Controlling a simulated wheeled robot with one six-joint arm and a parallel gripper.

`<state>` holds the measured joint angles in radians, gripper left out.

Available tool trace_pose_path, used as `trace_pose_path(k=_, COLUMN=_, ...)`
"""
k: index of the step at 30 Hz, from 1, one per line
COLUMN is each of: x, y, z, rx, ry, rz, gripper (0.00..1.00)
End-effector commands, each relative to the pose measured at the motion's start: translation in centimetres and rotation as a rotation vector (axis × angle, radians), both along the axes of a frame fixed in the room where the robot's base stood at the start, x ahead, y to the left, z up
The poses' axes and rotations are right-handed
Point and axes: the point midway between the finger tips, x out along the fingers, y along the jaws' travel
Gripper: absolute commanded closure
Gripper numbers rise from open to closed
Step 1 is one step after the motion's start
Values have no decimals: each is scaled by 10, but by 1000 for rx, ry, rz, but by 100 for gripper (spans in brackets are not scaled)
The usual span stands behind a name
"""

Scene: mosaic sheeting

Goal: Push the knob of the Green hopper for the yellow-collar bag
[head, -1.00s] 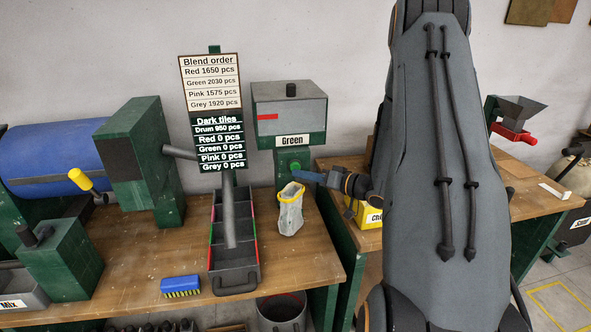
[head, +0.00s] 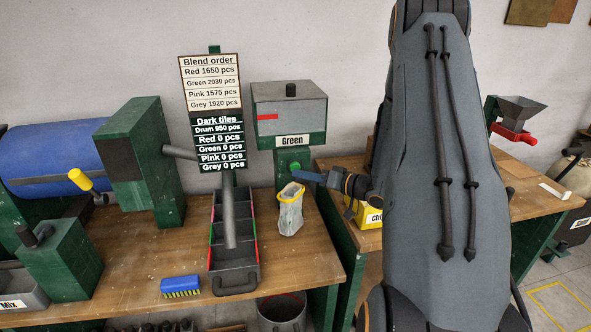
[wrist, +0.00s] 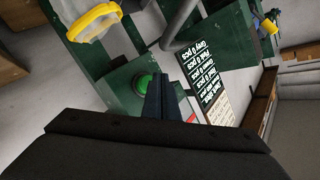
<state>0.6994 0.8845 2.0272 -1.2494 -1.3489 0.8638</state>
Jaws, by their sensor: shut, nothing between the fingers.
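The Green hopper (head: 290,108) stands at the back of the left bench, a grey box on a green stand with a "Green" label. Its round green knob (head: 293,167) sits on the stand's front. The knob also shows in the wrist view (wrist: 145,84). The yellow-collar bag (head: 290,212), whitish and see-through, is upright on the bench below the hopper. My gripper (head: 304,171) is shut and empty, its tip at the right side of the knob. In the wrist view the closed fingers (wrist: 160,90) overlap the knob's edge; I cannot tell whether they touch it.
A divided dark tray (head: 234,278) lies left of the bag, under a grey spout. A blue brush (head: 181,286) lies at the bench front. The order board (head: 211,85) stands left of the hopper. A yellow box (head: 367,214) is under my wrist on the right.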

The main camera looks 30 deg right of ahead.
Motion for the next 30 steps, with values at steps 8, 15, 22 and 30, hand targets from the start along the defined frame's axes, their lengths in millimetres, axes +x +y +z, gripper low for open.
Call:
trace_pose_path(k=8, x=0, y=0, z=0, rx=0, ry=0, rz=0, gripper=100)
trace_pose_path(k=15, x=0, y=0, z=0, rx=0, ry=0, rz=0, gripper=100)
trace_pose_path(k=22, x=2, y=-1, z=0, rx=-1, ry=0, rz=0, gripper=100)
trace_pose_path(k=30, x=8, y=-2, z=0, rx=0, ry=0, rz=0, gripper=100)
